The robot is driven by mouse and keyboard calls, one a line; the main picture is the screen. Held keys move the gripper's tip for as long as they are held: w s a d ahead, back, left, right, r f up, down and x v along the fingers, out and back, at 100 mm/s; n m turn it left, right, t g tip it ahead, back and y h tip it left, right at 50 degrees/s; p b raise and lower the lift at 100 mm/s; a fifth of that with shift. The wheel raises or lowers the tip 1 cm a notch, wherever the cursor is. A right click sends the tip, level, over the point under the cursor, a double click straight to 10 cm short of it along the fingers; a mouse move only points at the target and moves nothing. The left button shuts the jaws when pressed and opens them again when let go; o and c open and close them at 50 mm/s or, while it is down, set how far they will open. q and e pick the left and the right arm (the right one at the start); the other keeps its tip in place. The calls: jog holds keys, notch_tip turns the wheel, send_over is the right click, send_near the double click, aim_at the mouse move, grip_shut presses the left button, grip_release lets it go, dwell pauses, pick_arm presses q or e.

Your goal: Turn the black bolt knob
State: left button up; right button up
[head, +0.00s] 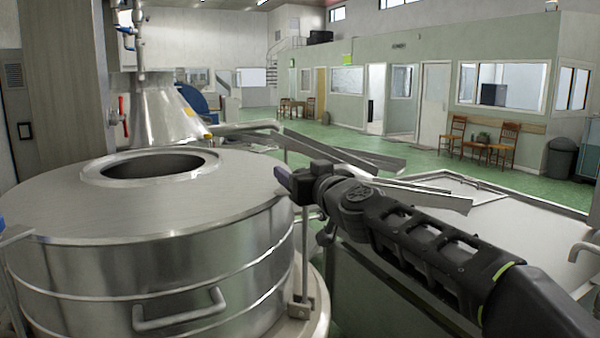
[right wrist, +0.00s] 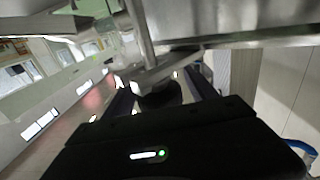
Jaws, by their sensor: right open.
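A steel drum (head: 150,250) with a flat lid fills the left of the head view. A thin upright bolt rod (head: 305,240) stands at its right side, rising from a small bracket. My right gripper (head: 283,180) is at the drum's right rim, over the upper end of this rod. It is open. In the right wrist view the black bolt knob (right wrist: 160,95) shows as a dark round shape between my two fingers, with a gap visible. I cannot tell whether either finger touches it. In the head view my gripper hides the knob. My left gripper is not in view.
The lid has a round opening (head: 150,166), and a handle (head: 180,310) sits on the drum's front. A steel chute (head: 340,152) and a wide metal tray (head: 500,235) lie behind and right of my arm. Chairs (head: 505,138) stand far off by the wall.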

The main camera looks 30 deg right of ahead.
jog(key=shift+c, duration=0.6)
jog(key=c, duration=1.3)
jog(key=shift+o, duration=0.2)
